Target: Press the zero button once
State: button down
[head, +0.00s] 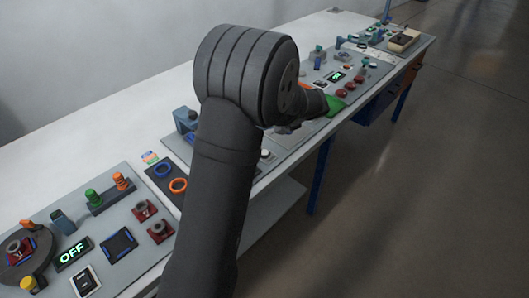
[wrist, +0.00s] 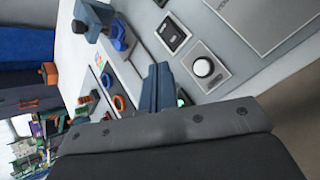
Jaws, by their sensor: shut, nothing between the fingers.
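A round white button (wrist: 203,67) sits on a grey square plate in the wrist view. I cannot read a label on it. A white button (head: 265,154) also shows beside my arm in the head view, near the table's front edge. My gripper (wrist: 160,72) is shut and empty, with its blue-grey fingers to the left of the white button in the wrist view. I cannot tell whether they touch the panel. In the head view my arm hides most of the gripper.
A black switch (wrist: 172,33) is beside the white button, and a flat grey plate (wrist: 270,22) lies to its right. Blue and orange rings (head: 178,185), a panel with an OFF display (head: 72,253) and red buttons (head: 342,92) line the long table. The floor at right is clear.

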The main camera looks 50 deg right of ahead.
jog(key=shift+f, duration=4.4)
jog(key=shift+f, duration=0.4)
jog(key=shift+f, duration=0.4)
jog(key=shift+r, duration=0.85)
jog(key=shift+r, duration=2.5)
